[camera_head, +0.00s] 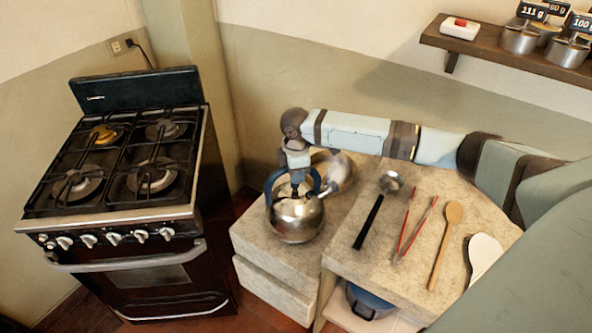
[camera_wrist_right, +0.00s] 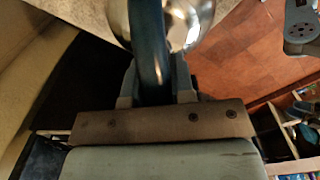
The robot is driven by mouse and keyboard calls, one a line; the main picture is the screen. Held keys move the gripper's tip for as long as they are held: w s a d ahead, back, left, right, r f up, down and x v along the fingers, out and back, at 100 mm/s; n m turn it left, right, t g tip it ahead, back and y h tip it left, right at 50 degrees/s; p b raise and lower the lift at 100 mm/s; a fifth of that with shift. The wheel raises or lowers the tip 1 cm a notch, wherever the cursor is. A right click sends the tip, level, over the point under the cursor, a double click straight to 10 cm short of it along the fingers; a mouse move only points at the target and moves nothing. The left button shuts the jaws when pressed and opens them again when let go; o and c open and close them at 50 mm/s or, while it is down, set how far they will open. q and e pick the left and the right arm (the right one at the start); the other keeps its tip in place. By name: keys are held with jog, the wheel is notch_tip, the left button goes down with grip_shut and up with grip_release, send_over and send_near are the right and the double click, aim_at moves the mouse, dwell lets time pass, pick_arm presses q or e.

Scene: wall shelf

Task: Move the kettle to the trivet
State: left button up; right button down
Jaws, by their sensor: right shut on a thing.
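The kettle (camera_head: 297,220) is round, shiny metal with a dark blue arched handle (camera_head: 271,183). It shows at the left end of the stone-topped counter (camera_head: 340,222); I cannot tell whether its base touches the top. My right gripper (camera_head: 296,182) comes down from above and is shut on the handle. In the right wrist view the handle (camera_wrist_right: 150,45) passes between the two fingers (camera_wrist_right: 155,88), with the metal body (camera_wrist_right: 195,22) beyond. The kettle's underside is hidden. I cannot make out a trivet in either view.
A black stove (camera_head: 120,165) with several burners stands left, across a floor gap. A ladle (camera_head: 390,182), red-handled tongs (camera_head: 408,230), a wooden spoon (camera_head: 445,240) and a white utensil (camera_head: 484,254) lie on the counter. A wall shelf (camera_head: 500,55) holds metal canisters. A blue pot (camera_head: 368,303) sits below.

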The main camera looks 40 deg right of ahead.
jog(key=c, duration=1)
grip_release()
jog(key=shift+o, duration=0.2)
notch_tip(320, 180, up, 12)
jog(key=shift+f, duration=0.15)
jog(key=shift+a+f, duration=0.15)
jog(key=shift+a, duration=0.2)
jog(key=s+a+f+m+t+y, duration=0.25)
jog(key=s+a+f, duration=0.25)
jog(key=a+f, duration=0.4)
jog(key=s+a+f+m+t+y, duration=0.1)
jog(key=s+a+f+t+y, duration=0.25)
jog(key=a+f, duration=0.5)
jog(key=s+f+m+t+h, duration=0.1)
jog(key=s+f+m+t, duration=0.1)
jog(key=s, duration=0.7)
jog(key=s+f+m+t+h, duration=0.1)
jog(key=s+f+m+t, duration=0.2)
jog(key=s, duration=0.6)
notch_tip(320, 180, down, 3)
jog(key=shift+s+d+r+m+h, duration=0.2)
jog(key=shift+d+m+h, duration=0.1)
jog(key=shift+m, duration=0.75)
